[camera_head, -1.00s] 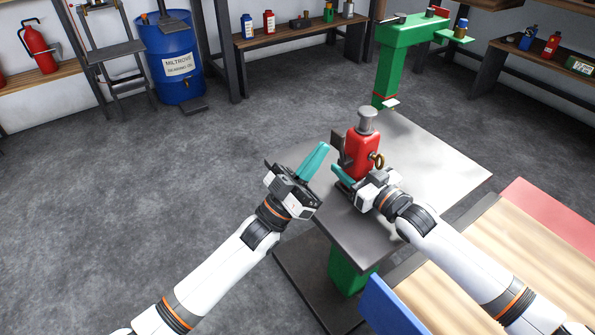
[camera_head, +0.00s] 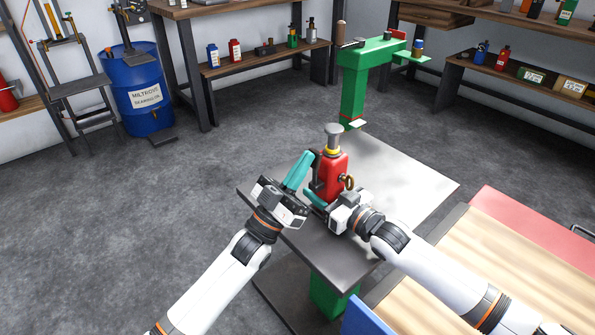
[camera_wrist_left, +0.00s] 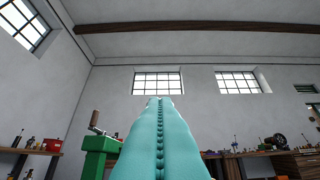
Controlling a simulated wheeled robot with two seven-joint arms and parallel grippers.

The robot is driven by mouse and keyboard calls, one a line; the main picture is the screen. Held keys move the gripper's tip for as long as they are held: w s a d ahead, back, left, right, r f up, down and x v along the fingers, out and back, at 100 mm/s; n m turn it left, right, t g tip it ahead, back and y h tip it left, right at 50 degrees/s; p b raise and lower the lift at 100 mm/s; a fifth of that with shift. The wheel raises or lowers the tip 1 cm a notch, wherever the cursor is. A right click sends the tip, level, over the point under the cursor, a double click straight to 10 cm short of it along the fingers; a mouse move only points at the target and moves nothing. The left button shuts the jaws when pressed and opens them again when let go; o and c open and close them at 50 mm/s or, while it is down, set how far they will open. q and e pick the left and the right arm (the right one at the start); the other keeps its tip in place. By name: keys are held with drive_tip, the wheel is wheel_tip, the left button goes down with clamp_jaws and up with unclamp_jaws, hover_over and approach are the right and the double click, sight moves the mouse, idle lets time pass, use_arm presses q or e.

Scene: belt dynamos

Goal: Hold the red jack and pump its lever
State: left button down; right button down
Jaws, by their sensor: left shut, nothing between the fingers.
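The red jack (camera_head: 331,177) stands upright on the dark metal table, with a grey cap, a yellow band below it and a brass ring on its right. A dark part, apparently its lever or socket (camera_head: 313,160), is on its left side. My left gripper (camera_head: 306,156) is shut and empty, its teal fingers pointing up beside this dark part; whether they touch cannot be told. The left wrist view shows the fingers pressed together (camera_wrist_left: 159,102). My right gripper (camera_head: 315,198) is low at the jack's base; one teal finger shows and the other is hidden.
The metal table (camera_head: 405,175) has free room right of the jack. A green post with an arm (camera_head: 353,88) rises behind it. A wooden-topped bench (camera_head: 445,265) is at lower right. A blue drum (camera_head: 140,95) and shelves stand farther back.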

use_arm(q)
drive_tip(key=s+a+f, duration=0.4)
drive_tip(key=s+a, duration=0.4)
drive_tip(key=s, duration=0.1)
drive_tip(key=shift+a, duration=0.35)
idle(0.4)
use_arm(e)
drive_tip(key=c, duration=0.5)
unclamp_jaws()
